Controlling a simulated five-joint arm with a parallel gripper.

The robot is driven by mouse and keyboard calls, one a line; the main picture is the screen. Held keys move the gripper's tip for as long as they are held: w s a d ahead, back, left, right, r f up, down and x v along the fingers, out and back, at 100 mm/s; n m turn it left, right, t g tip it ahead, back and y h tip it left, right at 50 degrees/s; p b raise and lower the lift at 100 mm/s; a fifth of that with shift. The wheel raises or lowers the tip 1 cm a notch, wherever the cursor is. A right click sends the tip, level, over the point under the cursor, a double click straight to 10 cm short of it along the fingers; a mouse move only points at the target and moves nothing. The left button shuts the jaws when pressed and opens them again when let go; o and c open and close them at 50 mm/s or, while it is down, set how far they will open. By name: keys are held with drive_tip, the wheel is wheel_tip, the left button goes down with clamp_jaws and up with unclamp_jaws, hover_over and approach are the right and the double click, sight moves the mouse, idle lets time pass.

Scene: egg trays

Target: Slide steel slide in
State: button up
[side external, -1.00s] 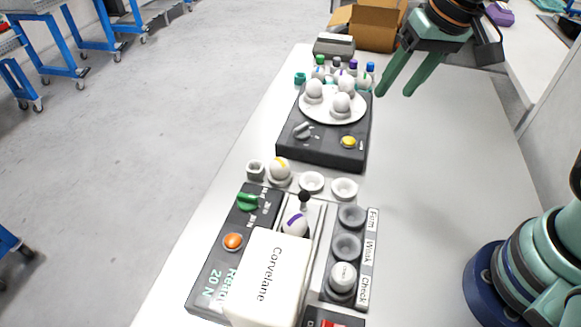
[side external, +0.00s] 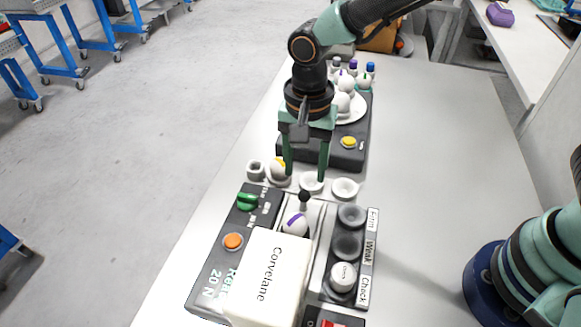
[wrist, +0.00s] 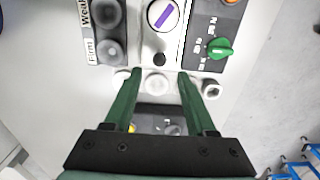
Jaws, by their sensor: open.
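The steel slide (side external: 315,220) is a pale metal plate in the dark tester. It carries an egg with a purple stripe (side external: 295,223) and has a black knob (side external: 304,197) at its far end. In the wrist view the slide (wrist: 146,42), its egg (wrist: 162,14) and the knob (wrist: 160,60) lie just beyond my fingertips. My gripper (side external: 304,177) points down, open and empty, over the row of white cups by the knob end. Its fingers straddle a white cup (wrist: 156,84) in the wrist view (wrist: 159,75); contact cannot be told. The white Corvelane housing (side external: 268,275) hides the slide's near end.
The tester has a green knob (side external: 247,201), an orange button (side external: 233,241) and a dark row of cups labelled Firm, Weak and Check (side external: 347,246). An egg with a yellow mark (side external: 278,168) stands close to my left finger. Clear table lies right.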

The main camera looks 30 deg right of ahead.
sight(304, 192)
drive_tip(key=shift+f, duration=3.8)
drive_tip(key=shift+f, duration=0.35)
clamp_jaws()
drive_tip(key=shift+s+a, duration=3.15)
unclamp_jaws()
drive_tip(key=shift+r, duration=0.1)
drive_tip(key=shift+r, duration=2.9)
